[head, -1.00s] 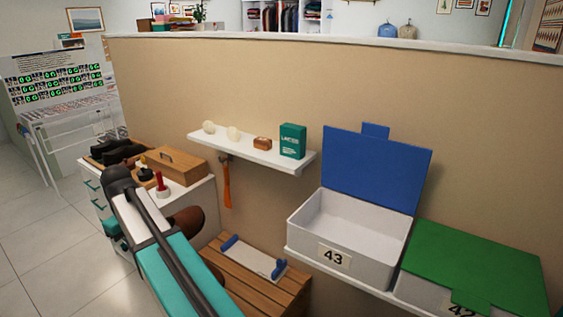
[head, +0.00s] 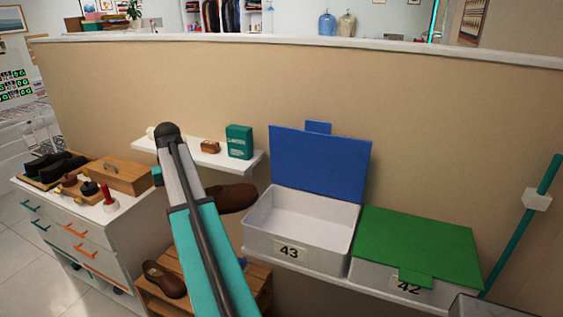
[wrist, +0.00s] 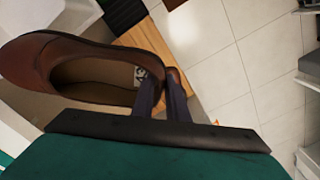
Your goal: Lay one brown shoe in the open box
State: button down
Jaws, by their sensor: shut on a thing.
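A brown shoe (head: 237,197) shows beside my forearm in the head view, in the air left of the open box. In the wrist view my gripper (wrist: 160,100) is shut on this shoe (wrist: 30,65), whose opening and inner label show. In the head view the arm hides my gripper. The open white box (head: 340,240), marked 43, has its blue lid (head: 320,167) raised at the back. Its visible inside is empty. A second brown shoe (head: 165,279) stands on the wooden bench (head: 155,304) below, left of the arm.
Right of the open box is a box marked 42 with a shut green lid (head: 418,245). A shelf (head: 250,162) with a green carton (head: 239,141) is on the wall behind. A drawer cabinet (head: 75,235) with black shoes (head: 55,167) and a wooden case (head: 121,176) stands left.

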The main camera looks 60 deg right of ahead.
aim_at(233, 186)
jog(key=s+d+r+m, duration=0.1)
jog(key=s+d, duration=0.2)
jog(key=d, duration=0.1)
jog(key=s+d+r+m+p, duration=0.1)
jog(key=s+d+r+m, duration=0.1)
jog(key=s+d, duration=0.2)
jog(key=s+d+r+m, duration=0.1)
jog(key=s+d+m, duration=0.1)
jog(key=d, duration=0.4)
jog(key=shift+s+d+r+p, duration=0.1)
jog(key=shift+s+p, duration=0.1)
jog(key=shift+s, duration=0.25)
jog(key=shift+s+d+r+p, duration=0.1)
jog(key=shift+s+p, duration=0.1)
jog(key=shift+s, duration=0.2)
jog(key=s+d+r+m, duration=0.1)
jog(key=s+d+m, duration=0.1)
jog(key=s+d, duration=0.3)
jog(key=s+d+r+m+p, duration=0.1)
jog(key=s+d+r+m, duration=0.1)
jog(key=s+d, duration=0.3)
jog(key=s+m, duration=0.1)
jog(key=s, duration=0.2)
jog(key=shift+s+d+r+p, duration=0.15)
jog(key=shift+d+r+p, duration=0.1)
jog(key=shift+p, duration=0.05)
jog(key=shift+f, duration=0.15)
jog(key=shift+d+f+b, duration=0.1)
jog(key=shift+f+b, duration=2.45)
jog(key=shift+f, duration=6.95)
